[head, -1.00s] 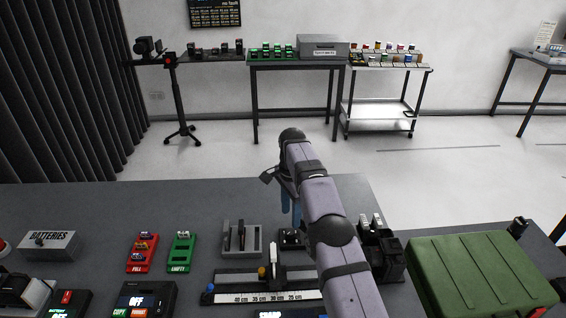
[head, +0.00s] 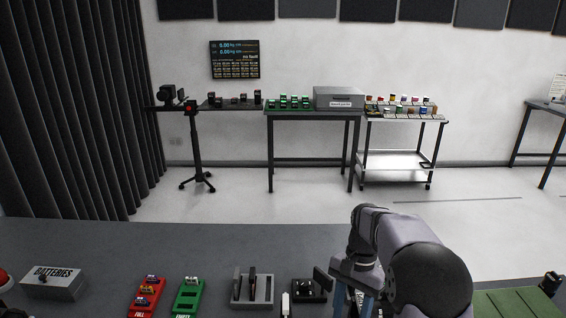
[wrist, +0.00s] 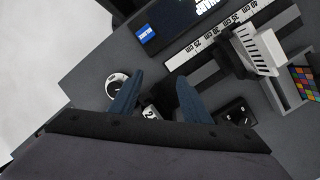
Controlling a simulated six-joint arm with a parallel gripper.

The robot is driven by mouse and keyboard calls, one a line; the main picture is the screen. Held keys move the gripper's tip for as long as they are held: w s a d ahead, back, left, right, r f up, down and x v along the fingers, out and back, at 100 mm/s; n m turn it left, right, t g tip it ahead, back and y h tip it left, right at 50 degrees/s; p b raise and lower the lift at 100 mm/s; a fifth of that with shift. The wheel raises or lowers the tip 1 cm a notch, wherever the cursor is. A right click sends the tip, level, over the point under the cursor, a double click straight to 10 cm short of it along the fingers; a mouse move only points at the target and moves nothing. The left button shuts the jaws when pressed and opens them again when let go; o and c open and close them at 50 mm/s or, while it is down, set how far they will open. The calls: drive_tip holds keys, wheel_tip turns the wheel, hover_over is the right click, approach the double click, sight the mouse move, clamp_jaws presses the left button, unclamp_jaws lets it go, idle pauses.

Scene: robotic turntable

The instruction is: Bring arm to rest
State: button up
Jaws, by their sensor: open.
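My gripper (head: 354,302) is at the lower right of the head view, pointing down over the grey worktable (head: 225,236). In the wrist view its two blue fingers (wrist: 156,92) are spread apart with nothing held between them. A small white-and-dark object (wrist: 150,112) shows beyond the gap between the fingers; I cannot tell how far below them it is. My arm is folded, with its large dark joint close to the camera. The arm hides part of the table's right side.
A grey holder (head: 266,290) and a small black box (head: 312,290) stand left of the gripper. Red (head: 147,296) and green (head: 188,297) trays and a batteries box (head: 54,283) are farther left. A green case (head: 510,302) lies right. A ruler (wrist: 205,42) shows in the wrist view.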

drive_tip(key=s+r+n+t+h+p, duration=0.1)
drive_tip(key=s+n+t+p, duration=0.2)
drive_tip(key=s+n, duration=0.6)
drive_tip(key=shift+s+a+p, duration=0.45)
drive_tip(key=shift+s, duration=4.2)
